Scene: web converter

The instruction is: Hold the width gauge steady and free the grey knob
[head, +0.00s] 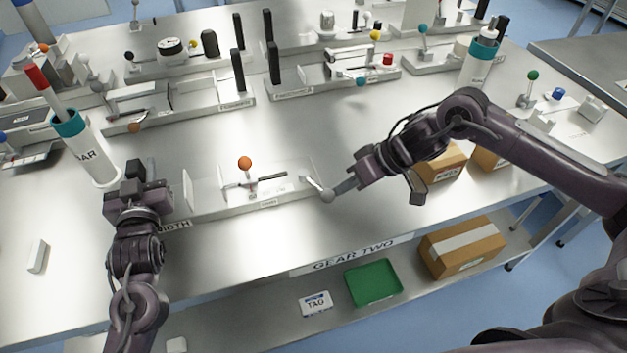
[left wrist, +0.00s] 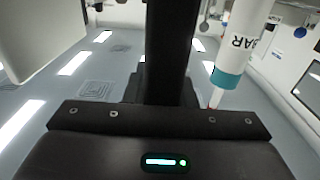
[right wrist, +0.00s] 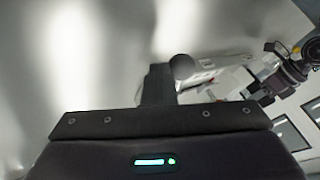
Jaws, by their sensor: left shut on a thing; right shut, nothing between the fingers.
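The width gauge (head: 225,198) is a long pale base at the front middle of the bench, with a label partly reading "DTH". It carries an upright plate at its left end, an orange ball (head: 245,163) on a stem and a dark bar. The grey knob (head: 328,196) sits on a short lever at its right end. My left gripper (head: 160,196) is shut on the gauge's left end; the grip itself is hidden. My right gripper (head: 343,188) is shut and empty, its tips right beside the grey knob. The knob also shows against the finger in the right wrist view (right wrist: 183,67); contact is unclear.
Cardboard boxes (head: 440,168) lie right of my right gripper. More fixtures (head: 190,98) line the back. A green tray (head: 374,283) is on the lower shelf. The bench front left is mostly clear.

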